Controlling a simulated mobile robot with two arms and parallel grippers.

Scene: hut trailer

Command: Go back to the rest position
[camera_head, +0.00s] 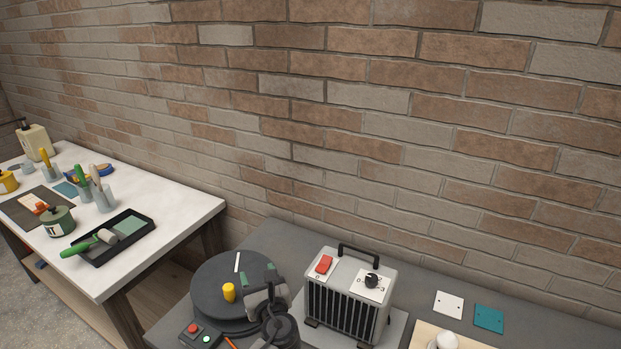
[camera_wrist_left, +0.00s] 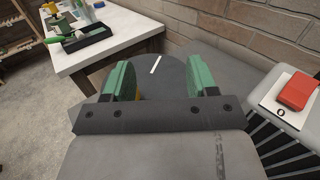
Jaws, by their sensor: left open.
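My left gripper (camera_head: 257,274) is open, with green finger pads and nothing between them. It hangs above the dark round turntable (camera_head: 212,276) on the grey bench. In the left wrist view the open left gripper (camera_wrist_left: 158,78) points toward the turntable (camera_wrist_left: 172,75), with its white line mark between the fingers. A yellow peg (camera_head: 229,293) stands on the turntable, left of the gripper; in the left wrist view it is mostly hidden behind a finger. My right gripper is not in view.
A grey heater (camera_head: 345,290) with a red switch and handle stands close right of my left gripper. A control box (camera_head: 201,335) is at the front left. White (camera_head: 449,305) and teal (camera_head: 489,318) plates lie right. A white table (camera_head: 180,215) with pots and tools is left. A brick wall is behind.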

